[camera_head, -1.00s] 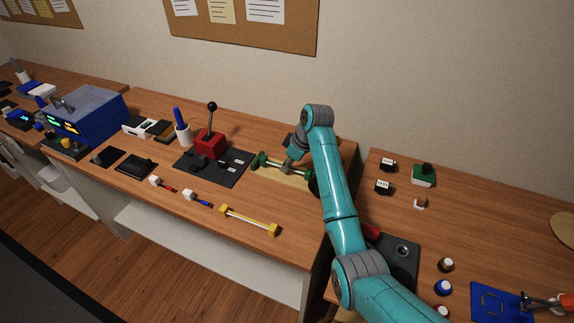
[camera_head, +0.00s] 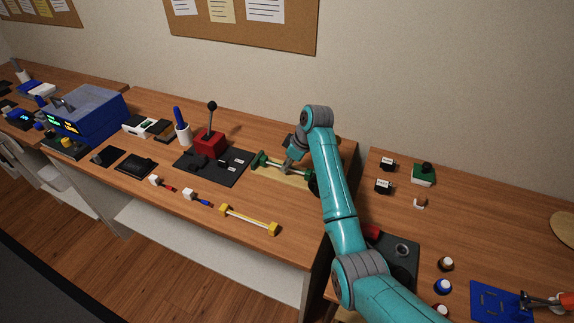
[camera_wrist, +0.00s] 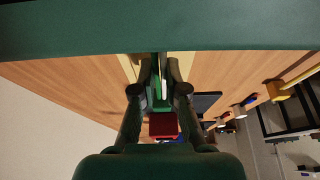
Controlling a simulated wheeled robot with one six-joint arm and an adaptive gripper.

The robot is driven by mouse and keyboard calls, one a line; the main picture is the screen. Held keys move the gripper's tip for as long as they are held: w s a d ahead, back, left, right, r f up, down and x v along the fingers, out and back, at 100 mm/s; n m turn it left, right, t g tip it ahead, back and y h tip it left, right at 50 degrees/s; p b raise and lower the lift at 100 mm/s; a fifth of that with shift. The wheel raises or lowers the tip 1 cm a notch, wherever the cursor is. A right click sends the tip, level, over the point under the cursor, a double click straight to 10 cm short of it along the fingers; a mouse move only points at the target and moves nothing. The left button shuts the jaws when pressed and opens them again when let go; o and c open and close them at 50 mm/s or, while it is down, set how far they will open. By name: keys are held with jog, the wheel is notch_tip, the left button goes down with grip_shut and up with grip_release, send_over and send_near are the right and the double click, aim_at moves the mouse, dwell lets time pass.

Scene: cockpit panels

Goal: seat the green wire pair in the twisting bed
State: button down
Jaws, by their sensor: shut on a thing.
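The green wire pair (camera_head: 262,160) is a pale rod with green end blocks, at the back of the middle bench. My gripper (camera_head: 287,169) is shut on it near the rod's middle. In the wrist view my gripper (camera_wrist: 159,92) has its two dark fingers on either side of a green part (camera_wrist: 155,72). A pale wooden board (camera_head: 279,179), seemingly the twisting bed, lies under the wire pair. I cannot tell whether the wire pair touches the board.
A red lever block (camera_head: 208,143) on a black mat (camera_head: 213,178) stands just left. A yellow-ended rod (camera_head: 248,219) lies near the front edge. Bare bench lies in front of the board.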

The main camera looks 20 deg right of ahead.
jog(key=shift+s+a+f, duration=0.1)
jog(key=shift+s+f, duration=0.1)
jog(key=shift+f, duration=0.45)
jog(key=c, duration=1.1)
grip_release()
jog(key=shift+c, duration=0.2)
jog(key=v, duration=1.3)
jog(key=shift+w+r, duration=0.15)
jog(key=shift+w, duration=0.15)
